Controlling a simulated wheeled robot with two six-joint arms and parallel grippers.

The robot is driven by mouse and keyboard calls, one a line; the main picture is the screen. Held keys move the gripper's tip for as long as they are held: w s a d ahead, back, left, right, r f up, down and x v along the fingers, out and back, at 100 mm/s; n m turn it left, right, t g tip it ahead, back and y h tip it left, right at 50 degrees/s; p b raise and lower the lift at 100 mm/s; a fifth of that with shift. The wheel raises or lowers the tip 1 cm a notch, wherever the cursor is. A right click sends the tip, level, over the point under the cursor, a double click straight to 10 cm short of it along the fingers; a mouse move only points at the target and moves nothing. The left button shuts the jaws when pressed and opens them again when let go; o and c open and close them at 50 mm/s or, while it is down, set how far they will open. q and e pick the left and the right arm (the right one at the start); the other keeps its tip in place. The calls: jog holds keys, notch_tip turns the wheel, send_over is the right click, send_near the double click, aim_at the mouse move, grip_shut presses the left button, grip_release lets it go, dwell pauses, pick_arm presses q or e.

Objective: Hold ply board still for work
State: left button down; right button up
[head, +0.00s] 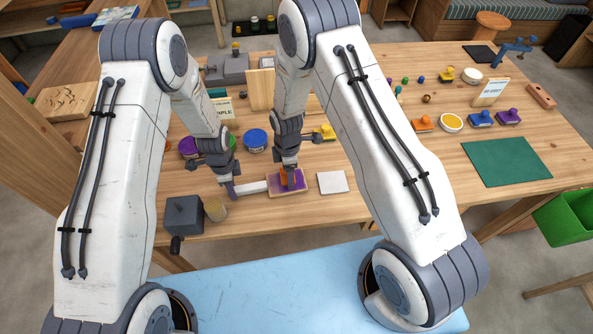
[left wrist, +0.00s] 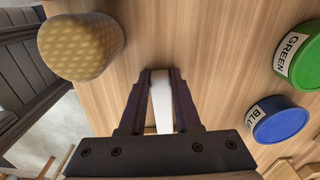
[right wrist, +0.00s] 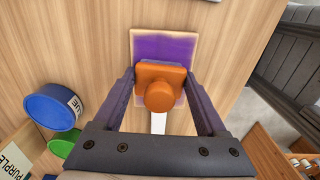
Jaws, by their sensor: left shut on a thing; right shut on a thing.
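The ply board (head: 274,187), square with a purple face and bare wood edges, lies flat on the table; the right wrist view shows its purple face (right wrist: 150,48). A white strip (head: 252,187) reaches left from it; I cannot tell whether the two are joined. My left gripper (head: 231,190) is shut on the strip's left end, also in the left wrist view (left wrist: 162,95). My right gripper (head: 289,180) is shut on an orange block with a round knob (right wrist: 160,96), on or just over the board. It hides part of the board.
A grey box with a crank (head: 184,215) and a yellowish patterned roller (head: 215,209) stand left of the board. A white square (head: 333,182) lies to its right. A blue tub (head: 255,139) is behind. A green mat (head: 506,162) lies far right.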

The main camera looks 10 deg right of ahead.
jog(key=shift+a, duration=1.6)
notch_tip(320, 180, up, 8)
jog(key=shift+d, duration=0.1)
pick_arm(q)
jog(key=c, duration=0.5)
grip_release()
jog(key=shift+c, duration=0.2)
